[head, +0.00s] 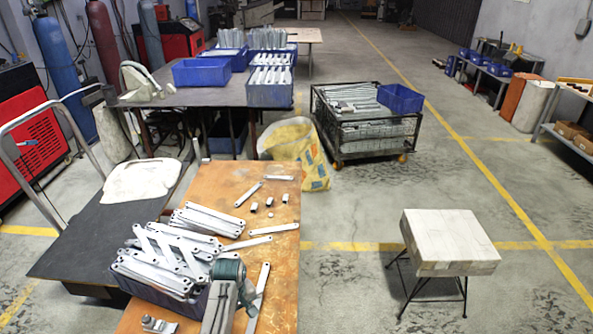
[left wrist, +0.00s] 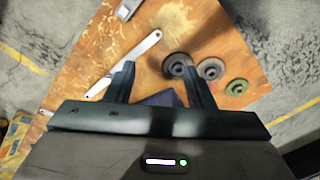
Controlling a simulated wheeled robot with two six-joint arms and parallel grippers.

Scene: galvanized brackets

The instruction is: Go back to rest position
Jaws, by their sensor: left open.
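My left gripper (head: 243,292) shows at the bottom of the head view, above the near part of the orange-brown worktable (head: 215,182). In the left wrist view its two fingers (left wrist: 162,80) stand apart with nothing clearly held between them. A flat galvanized bracket (left wrist: 125,62) lies on the table beyond the fingers. A dark blue thing shows partly between the fingers; I cannot tell what it is. My right gripper is in neither view.
A stack of galvanized brackets (head: 160,250) lies left of my gripper. Round discs (left wrist: 210,69) lie on the table. A wooden-topped stool (head: 450,240) stands right, a wire cart (head: 365,130) farther back. The floor between is clear.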

